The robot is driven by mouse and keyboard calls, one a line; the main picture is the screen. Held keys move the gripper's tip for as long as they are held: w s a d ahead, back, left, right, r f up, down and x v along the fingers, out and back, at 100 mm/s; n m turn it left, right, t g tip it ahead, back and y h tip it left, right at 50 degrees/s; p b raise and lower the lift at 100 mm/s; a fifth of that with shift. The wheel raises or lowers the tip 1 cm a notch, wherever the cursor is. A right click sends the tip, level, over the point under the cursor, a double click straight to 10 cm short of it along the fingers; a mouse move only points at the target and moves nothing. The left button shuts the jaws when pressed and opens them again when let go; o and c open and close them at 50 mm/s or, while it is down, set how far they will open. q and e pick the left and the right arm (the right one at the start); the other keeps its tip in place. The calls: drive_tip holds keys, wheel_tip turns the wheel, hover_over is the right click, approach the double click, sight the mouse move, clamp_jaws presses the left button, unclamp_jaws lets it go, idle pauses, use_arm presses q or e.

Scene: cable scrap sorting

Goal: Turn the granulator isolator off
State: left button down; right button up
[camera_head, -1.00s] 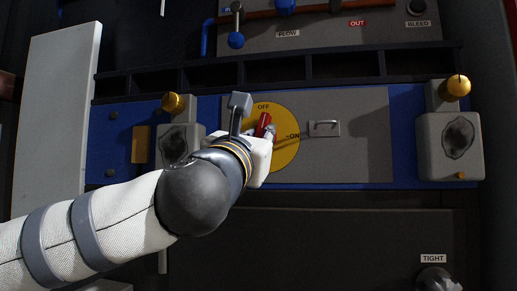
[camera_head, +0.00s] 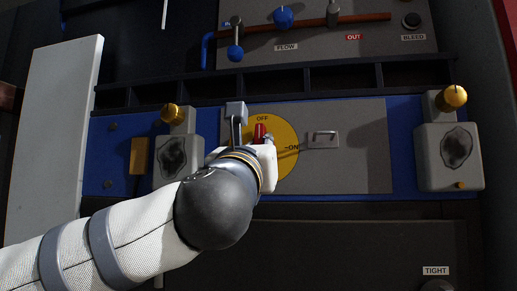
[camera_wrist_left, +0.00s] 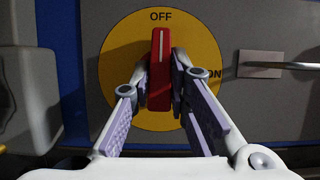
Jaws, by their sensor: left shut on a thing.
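The isolator has a yellow disc (camera_head: 288,160) marked OFF at its top and ON at its right, with a red handle (camera_head: 260,132). In the left wrist view the red handle (camera_wrist_left: 160,70) stands upright, its white line toward OFF, on the yellow disc (camera_wrist_left: 118,50). My left gripper (camera_wrist_left: 161,78) is shut on the red handle, one finger on each side. In the head view my left gripper (camera_head: 262,150) is partly hidden by its own wrist, and covers the disc's lower left. My right gripper is in neither view.
A small metal handle (camera_head: 323,139) sits on the grey panel right of the disc. Grey boxes with yellow knobs flank the panel, left (camera_head: 174,158) and right (camera_head: 448,152). A pipe panel (camera_head: 330,50) with a FLOW label lies above.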

use_arm(q)
drive_tip(key=c, duration=1.5)
unclamp_jaws()
drive_tip(key=v, duration=1.2)
drive_tip(key=shift+f, duration=0.15)
